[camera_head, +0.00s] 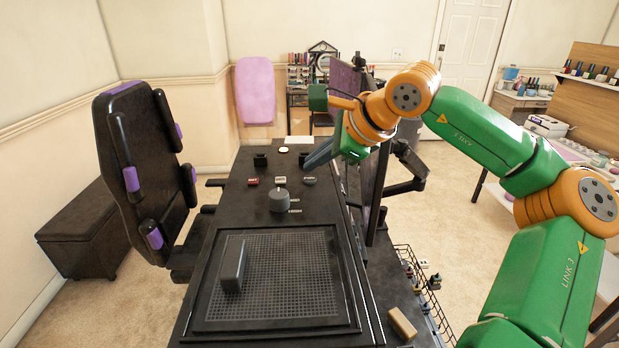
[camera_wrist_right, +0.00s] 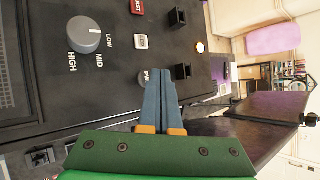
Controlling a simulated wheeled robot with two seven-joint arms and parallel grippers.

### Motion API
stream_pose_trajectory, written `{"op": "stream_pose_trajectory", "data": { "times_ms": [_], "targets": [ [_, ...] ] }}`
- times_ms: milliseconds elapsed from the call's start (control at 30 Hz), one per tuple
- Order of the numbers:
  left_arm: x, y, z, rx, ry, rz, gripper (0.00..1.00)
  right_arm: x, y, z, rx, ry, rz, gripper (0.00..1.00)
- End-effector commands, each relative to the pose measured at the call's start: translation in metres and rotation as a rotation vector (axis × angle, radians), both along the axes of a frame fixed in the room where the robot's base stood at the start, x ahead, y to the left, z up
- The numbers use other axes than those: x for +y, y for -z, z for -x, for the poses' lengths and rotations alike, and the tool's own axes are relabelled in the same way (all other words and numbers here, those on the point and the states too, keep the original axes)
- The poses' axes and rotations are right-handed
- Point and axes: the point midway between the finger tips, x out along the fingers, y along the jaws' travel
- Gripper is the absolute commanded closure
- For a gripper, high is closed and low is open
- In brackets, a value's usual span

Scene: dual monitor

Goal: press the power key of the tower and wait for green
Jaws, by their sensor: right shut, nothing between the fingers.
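The tower's dark top panel (camera_head: 235,205) runs away from me in the middle of the head view. In the right wrist view the power key (camera_wrist_right: 142,78), marked "PW...", is partly hidden by my fingers. My right gripper (camera_head: 308,163) is shut and empty, its blue fingertips close to the key; it also shows in the wrist view (camera_wrist_right: 161,72). I cannot tell whether they touch it. No green light shows on the key. My left gripper is out of view.
A red RST key (camera_head: 253,181), a grey knob (camera_head: 279,200) and two small black blocks stand near the power key. A round white disc (camera_head: 283,149) lies farther back. Monitors (camera_head: 374,190) rise along the panel's right side. A chair (camera_head: 140,165) stands left.

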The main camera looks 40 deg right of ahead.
Motion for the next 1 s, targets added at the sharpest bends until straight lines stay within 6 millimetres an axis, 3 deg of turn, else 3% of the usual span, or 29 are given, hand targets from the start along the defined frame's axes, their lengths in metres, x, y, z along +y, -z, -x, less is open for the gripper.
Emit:
{"op": "stream_pose_trajectory", "data": {
  "times_ms": [1000],
  "targets": [
    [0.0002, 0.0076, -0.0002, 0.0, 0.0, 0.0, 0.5, 0.0001, 0.0083, 0.0, 0.0, 0.0, 0.0, 1.0]
  ]
}}
